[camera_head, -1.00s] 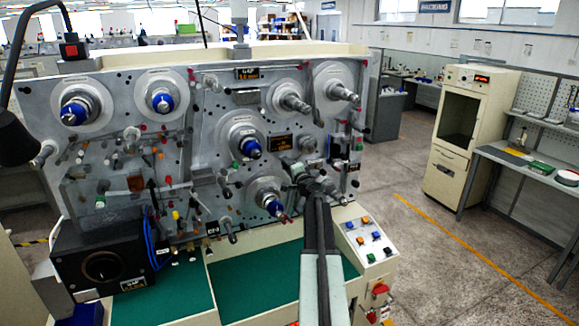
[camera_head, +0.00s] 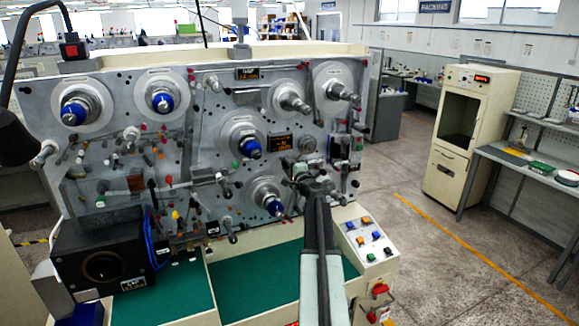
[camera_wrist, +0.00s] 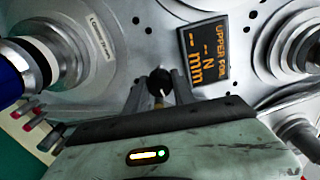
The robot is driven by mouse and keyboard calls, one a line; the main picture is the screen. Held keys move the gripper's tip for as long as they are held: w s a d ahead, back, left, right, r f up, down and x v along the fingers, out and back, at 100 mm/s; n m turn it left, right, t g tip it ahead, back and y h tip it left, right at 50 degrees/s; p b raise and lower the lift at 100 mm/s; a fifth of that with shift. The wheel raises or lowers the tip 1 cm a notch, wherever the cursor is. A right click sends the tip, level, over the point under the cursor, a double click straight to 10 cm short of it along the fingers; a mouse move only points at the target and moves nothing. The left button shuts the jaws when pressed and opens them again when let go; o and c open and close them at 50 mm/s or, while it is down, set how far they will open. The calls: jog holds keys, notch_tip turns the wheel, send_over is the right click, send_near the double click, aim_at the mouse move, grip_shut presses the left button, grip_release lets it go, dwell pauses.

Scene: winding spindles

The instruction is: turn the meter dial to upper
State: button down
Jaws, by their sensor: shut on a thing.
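The meter dial (camera_wrist: 160,82) is a small black round knob with a pale mark. In the wrist view it sits between the fingertips of my gripper (camera_wrist: 158,90), which is shut on it. In the head view my gripper (camera_head: 303,176) is against the lower right of the machine panel and hides the dial. The meter display (camera_wrist: 205,50) is a dark plate with orange text reading "UPPER FOIL", with dashes before N and mm. It also shows in the head view (camera_head: 281,143), above my gripper.
Spindles with round flanges surround the dial: a blue-tipped one (camera_wrist: 15,75) at left and a grey one (camera_wrist: 300,45) at right in the wrist view. A control box with coloured buttons (camera_head: 366,238) stands below right. The green worktop (camera_head: 270,290) is clear.

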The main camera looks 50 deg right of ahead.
jog(key=c, duration=1.1)
grip_release()
jog(key=shift+s+d, duration=0.1)
jog(key=shift+s, duration=0.05)
jog(key=shift+o, duration=0.2)
jog(key=v, duration=0.7)
jog(key=shift+s+a, duration=0.2)
jog(key=shift+s, duration=0.05)
